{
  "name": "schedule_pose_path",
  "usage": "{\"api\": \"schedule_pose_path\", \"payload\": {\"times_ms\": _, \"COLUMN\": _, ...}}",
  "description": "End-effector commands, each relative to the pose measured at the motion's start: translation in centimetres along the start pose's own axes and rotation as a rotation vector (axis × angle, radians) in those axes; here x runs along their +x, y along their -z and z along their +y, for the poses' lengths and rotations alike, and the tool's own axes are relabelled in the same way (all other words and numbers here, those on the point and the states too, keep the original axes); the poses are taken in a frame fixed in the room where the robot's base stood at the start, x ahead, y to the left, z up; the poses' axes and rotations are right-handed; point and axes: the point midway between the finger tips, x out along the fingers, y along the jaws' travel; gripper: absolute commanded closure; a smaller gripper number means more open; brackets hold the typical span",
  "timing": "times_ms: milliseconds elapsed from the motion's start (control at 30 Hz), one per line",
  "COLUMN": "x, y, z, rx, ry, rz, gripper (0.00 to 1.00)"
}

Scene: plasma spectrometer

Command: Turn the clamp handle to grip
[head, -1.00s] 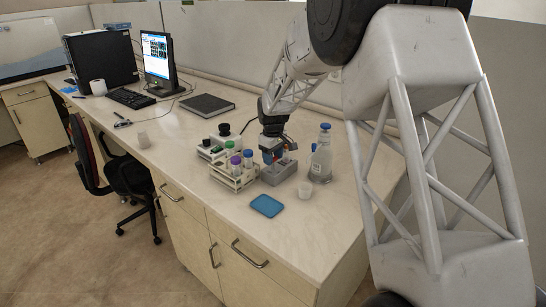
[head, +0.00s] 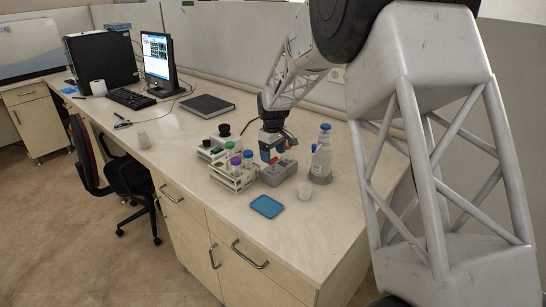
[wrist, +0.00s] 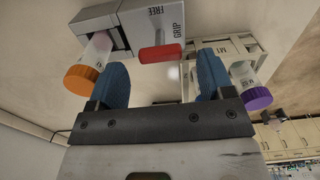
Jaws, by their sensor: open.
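The clamp is a grey block (wrist: 145,22) marked FREE and GRIP in the wrist view; it also shows on the bench in the head view (head: 279,173). Its red handle (wrist: 161,53) sticks out below the lettering, nearer the word GRIP. I cannot tell its exact setting. A tube with an orange cap (wrist: 82,78) sits in the clamp's opening at the left. My gripper (wrist: 162,73) is open, with the red handle between its blue fingers in the picture and no visible contact. In the head view my gripper (head: 270,153) is just above the clamp.
A white rack (head: 232,178) with capped tubes, one purple-capped (wrist: 257,98), stands close beside the clamp. A blue tray (head: 266,206) lies in front.

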Motion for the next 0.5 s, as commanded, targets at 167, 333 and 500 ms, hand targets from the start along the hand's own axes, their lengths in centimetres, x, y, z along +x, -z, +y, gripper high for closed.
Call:
{"api": "schedule_pose_path", "payload": {"times_ms": 167, "x": -2.5, "y": 0.0, "z": 0.0, "rx": 0.000, "ry": -0.002, "rz": 0.002, "gripper": 0.26}}
{"api": "schedule_pose_path", "payload": {"times_ms": 333, "x": -4.4, "y": 0.0, "z": 0.0, "rx": 0.000, "ry": -0.001, "rz": 0.001, "gripper": 0.26}}
{"api": "schedule_pose_path", "payload": {"times_ms": 500, "x": -5.5, "y": 0.0, "z": 0.0, "rx": 0.000, "ry": 0.000, "rz": 0.000, "gripper": 0.26}}
